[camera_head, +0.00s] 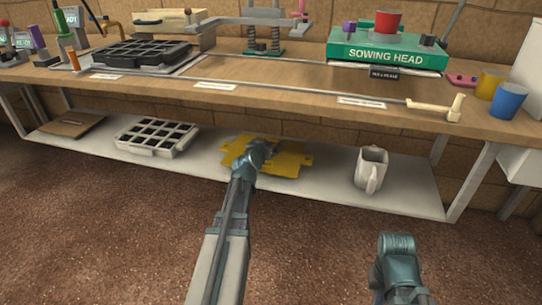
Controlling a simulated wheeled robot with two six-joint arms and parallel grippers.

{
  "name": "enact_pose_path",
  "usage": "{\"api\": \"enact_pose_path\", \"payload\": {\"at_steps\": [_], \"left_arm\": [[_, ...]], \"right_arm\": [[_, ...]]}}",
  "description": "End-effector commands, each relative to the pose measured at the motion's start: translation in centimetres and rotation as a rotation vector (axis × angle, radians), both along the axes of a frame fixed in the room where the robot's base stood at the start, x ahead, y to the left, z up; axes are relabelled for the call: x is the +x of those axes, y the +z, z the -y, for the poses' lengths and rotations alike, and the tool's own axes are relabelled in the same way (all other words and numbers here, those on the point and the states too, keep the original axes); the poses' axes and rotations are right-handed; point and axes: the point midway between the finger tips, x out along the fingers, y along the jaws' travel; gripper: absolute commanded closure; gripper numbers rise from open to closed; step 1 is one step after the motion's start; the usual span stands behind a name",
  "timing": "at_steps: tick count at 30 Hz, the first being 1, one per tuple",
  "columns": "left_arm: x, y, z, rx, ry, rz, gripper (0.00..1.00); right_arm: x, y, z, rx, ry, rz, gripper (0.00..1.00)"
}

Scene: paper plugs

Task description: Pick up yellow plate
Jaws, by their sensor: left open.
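The yellow plate (289,161) lies flat on the white lower shelf, between a light grid tray and a white jug. My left gripper (262,148) reaches in from below and is over the plate's left-middle part, hiding some of it. The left gripper is open; I cannot tell whether its fingers touch the plate. My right gripper (396,245) is at the lower right, away from the shelf, and its fingers cannot be made out.
On the lower shelf (330,186) are a brown board (72,124), the light grid tray (157,137) and the white jug (371,169). The wooden bench top (290,80) overhangs the shelf, carrying a green sowing head (388,52) and a dark tray (140,54).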

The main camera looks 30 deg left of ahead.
Motion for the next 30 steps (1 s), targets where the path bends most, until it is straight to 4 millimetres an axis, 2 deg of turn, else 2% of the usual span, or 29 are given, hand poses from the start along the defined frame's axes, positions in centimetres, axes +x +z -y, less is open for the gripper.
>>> {"api": "enact_pose_path", "payload": {"at_steps": [8, 24, 30], "left_arm": [[0.36, -0.20, -0.40, 0.001, 0.001, 0.000, 0.03], [0.36, -0.20, -0.39, 0.001, 0.001, 0.000, 1.00], [0.36, -0.18, -0.40, 0.001, 0.001, 0.001, 1.00]], "right_arm": [[0.00, -0.19, -0.01, 0.000, 0.000, 0.000, 1.00], [0.00, -0.19, -0.01, 0.000, 0.000, 0.000, 1.00], [0.00, -0.19, 0.00, 0.000, 0.000, 0.000, 1.00]]}}
